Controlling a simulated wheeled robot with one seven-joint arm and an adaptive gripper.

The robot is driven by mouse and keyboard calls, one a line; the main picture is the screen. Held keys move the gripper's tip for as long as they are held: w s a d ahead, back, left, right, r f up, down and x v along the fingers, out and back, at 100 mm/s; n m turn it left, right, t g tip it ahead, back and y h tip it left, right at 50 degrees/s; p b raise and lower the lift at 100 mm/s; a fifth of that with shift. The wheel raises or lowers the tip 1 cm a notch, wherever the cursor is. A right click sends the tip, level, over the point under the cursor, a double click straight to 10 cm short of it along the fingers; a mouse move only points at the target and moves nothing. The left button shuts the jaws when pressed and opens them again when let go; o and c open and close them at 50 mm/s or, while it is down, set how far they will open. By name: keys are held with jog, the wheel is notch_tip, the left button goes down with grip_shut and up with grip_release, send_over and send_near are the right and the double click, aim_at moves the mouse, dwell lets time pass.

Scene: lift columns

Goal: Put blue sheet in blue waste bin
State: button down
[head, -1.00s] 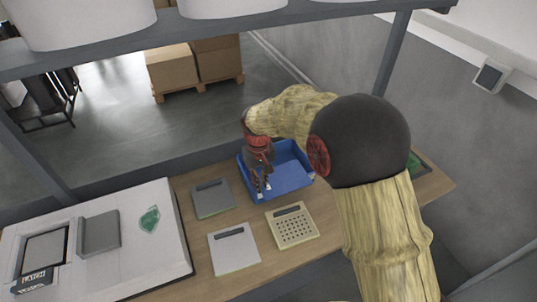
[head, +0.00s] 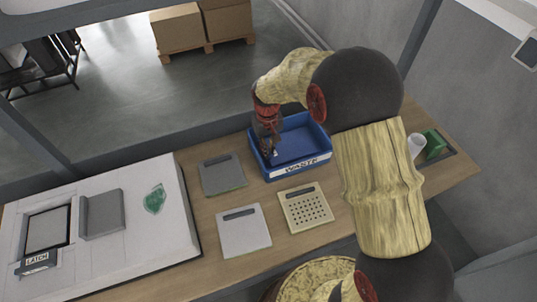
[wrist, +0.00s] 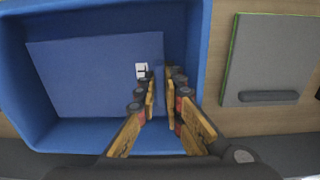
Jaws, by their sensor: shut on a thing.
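The blue waste bin (head: 318,164) is a shallow open tray with a white "WASTE" label on its front, standing on the wooden table. It also shows in the wrist view (wrist: 18,85). The blue sheet (wrist: 90,75) is a thin flat rectangle with a small white tag near its right edge. In the wrist view it lies within the bin's outline; how high it is above the floor I cannot tell. My gripper (wrist: 160,85) is shut on the sheet's right edge. In the head view my gripper (head: 270,150) points down at the bin's left side.
A dark grey panel (head: 222,172), a light grey panel (head: 243,232) and a cream perforated panel (head: 305,209) lie left and in front of the bin. A white latch board (head: 120,245) is farther left. A white cup (head: 416,146) and green block (head: 434,144) stand at right.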

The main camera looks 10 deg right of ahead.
jog(key=shift+f, duration=1.5)
jog(key=shift+f, duration=0.1)
jog(key=c, duration=1.9)
grip_release()
jog(key=shift+b, duration=0.3)
